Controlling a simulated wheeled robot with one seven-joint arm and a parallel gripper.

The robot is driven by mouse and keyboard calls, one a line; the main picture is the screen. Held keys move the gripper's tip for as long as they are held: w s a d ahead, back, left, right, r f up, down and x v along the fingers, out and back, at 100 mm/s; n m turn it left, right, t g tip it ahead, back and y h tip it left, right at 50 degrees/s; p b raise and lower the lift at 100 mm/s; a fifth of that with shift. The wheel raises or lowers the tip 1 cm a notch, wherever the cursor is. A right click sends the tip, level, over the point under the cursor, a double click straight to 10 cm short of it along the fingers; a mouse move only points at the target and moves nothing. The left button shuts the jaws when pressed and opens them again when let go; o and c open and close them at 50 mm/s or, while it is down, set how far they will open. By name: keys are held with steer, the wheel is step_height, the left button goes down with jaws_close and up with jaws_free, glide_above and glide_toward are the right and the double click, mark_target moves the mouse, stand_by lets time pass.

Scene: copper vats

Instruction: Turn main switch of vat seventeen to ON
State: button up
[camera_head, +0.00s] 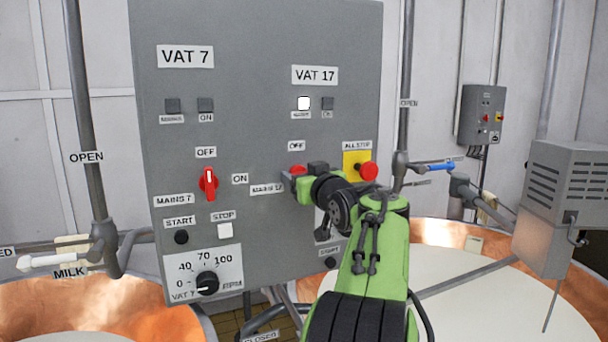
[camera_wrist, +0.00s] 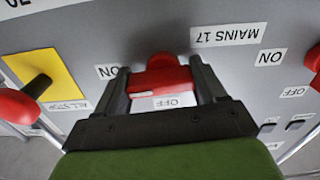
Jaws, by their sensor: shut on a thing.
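The red main switch of vat 17 (camera_head: 298,170) sits on the grey panel below its OFF label (camera_head: 296,146), largely hidden by my gripper (camera_head: 302,180). In the wrist view, which is upside down, the red switch handle (camera_wrist: 160,78) lies between the two dark fingers, and my gripper (camera_wrist: 163,88) is shut on it. The ON label (camera_wrist: 107,72) is beside one finger. Under VAT 17, the left lamp (camera_head: 303,103) is lit white and the right lamp (camera_head: 327,103) is dark.
The red vat 7 switch (camera_head: 208,183) stands upright toward OFF, left of my gripper. A red ALL STOP button (camera_head: 368,171) on a yellow plate is close to the right of my wrist. Pipes with a blue-handled valve (camera_head: 440,166) and copper vats (camera_head: 445,232) flank the panel.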

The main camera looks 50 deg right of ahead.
steer(key=shift+m, duration=0.6)
steer(key=o, duration=1)
steer(key=shift+o, duration=0.2)
steer(key=b+v, duration=0.4)
steer(key=v, duration=1.1)
steer(key=shift+s+a, duration=0.2)
steer(key=shift+s, duration=0.15)
steer(key=shift+w+f, duration=0.1)
